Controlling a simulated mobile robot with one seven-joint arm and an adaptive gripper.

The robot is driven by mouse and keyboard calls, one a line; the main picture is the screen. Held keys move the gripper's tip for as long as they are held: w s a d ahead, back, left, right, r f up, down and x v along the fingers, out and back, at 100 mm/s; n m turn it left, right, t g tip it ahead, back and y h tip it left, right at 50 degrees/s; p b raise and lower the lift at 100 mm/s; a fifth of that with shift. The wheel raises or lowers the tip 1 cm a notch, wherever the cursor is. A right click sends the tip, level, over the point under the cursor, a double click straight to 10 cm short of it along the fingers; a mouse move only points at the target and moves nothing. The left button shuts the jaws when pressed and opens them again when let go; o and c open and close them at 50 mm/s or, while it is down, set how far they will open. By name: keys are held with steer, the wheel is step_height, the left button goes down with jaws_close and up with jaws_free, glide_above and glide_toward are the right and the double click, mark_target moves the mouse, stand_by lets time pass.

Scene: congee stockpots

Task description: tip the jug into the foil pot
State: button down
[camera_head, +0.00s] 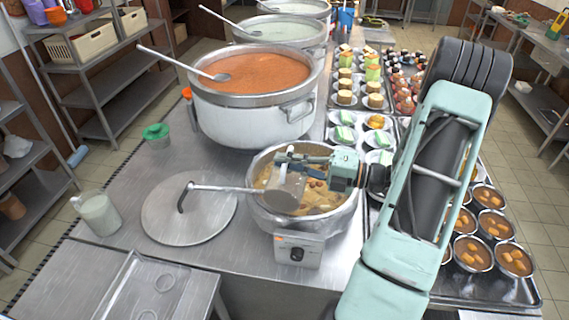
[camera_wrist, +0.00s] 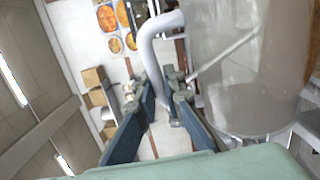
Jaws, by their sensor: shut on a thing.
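My gripper (camera_wrist: 160,98) is shut on the pale handle (camera_wrist: 150,60) of a clear jug (camera_wrist: 245,70), which fills the right of the wrist view. In the head view the jug (camera_head: 285,188) is over the mouth of the silvery foil pot (camera_head: 343,222), apparently tilted; how far is hard to tell. The jug looks mostly clear, and I cannot see any stream from it. The pot holds yellowish-brown food with chunks and sits on a small cooker (camera_head: 298,252). My gripper (camera_head: 300,160) partly covers the pot's far side.
A big stockpot (camera_head: 250,122) of orange food stands behind. A milky jug (camera_head: 98,213) is at the left edge. Trays of cups and bowls (camera_head: 472,254) crowd the right.

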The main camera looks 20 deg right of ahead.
mark_target(293, 150)
steer(key=shift+w+d+f+m, duration=0.15)
steer(key=shift+w+d+m, duration=0.4)
steer(key=shift+w+m, duration=0.15)
steer(key=shift+w+d+r+m, duration=0.25)
steer(key=shift+w+d+m, duration=0.15)
steer(key=shift+w+m, duration=0.1)
steer(key=shift+w+d+r+m, duration=0.2)
steer(key=shift+w+d+m, duration=0.2)
steer(key=shift+m, duration=0.1)
steer(key=shift+w, duration=0.1)
stand_by(1.1)
